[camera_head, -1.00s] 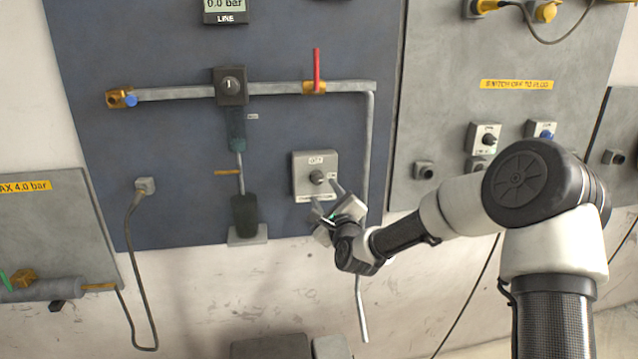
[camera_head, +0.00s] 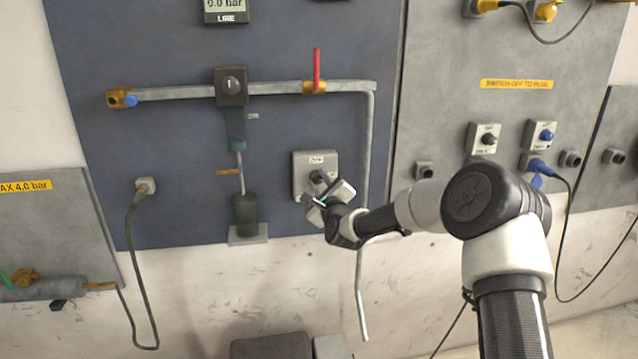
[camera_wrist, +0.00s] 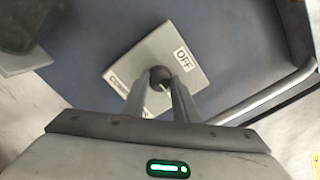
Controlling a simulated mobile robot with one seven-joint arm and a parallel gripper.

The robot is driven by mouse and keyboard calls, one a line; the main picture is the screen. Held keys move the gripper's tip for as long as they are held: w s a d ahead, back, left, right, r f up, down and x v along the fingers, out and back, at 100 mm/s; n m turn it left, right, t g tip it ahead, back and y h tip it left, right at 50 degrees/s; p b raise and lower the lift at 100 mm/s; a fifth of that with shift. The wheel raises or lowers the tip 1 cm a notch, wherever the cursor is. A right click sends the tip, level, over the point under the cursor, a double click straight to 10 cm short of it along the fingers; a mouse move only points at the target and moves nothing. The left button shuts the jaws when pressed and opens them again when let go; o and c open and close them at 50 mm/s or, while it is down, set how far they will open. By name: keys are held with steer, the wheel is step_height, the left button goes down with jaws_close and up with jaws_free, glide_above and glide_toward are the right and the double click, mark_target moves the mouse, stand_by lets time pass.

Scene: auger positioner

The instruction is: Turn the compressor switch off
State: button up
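The compressor switch is a pale grey square box (camera_head: 304,163) on the dark blue panel, with a dark round knob (camera_head: 317,177) in its middle. The fingers look apart; contact with the knob cannot be made out. The knob's pointing direction is unclear. In the head view my gripper (camera_head: 329,192) covers the box's lower right.
A grey pipe (camera_head: 368,140) runs down just right of the switch. A red-handled valve (camera_head: 316,72) is above, and a dark green cylinder (camera_head: 244,212) stands left. More switch boxes (camera_head: 484,139) are on the right panel.

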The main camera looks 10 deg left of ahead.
steer(key=shift+c, duration=1.3)
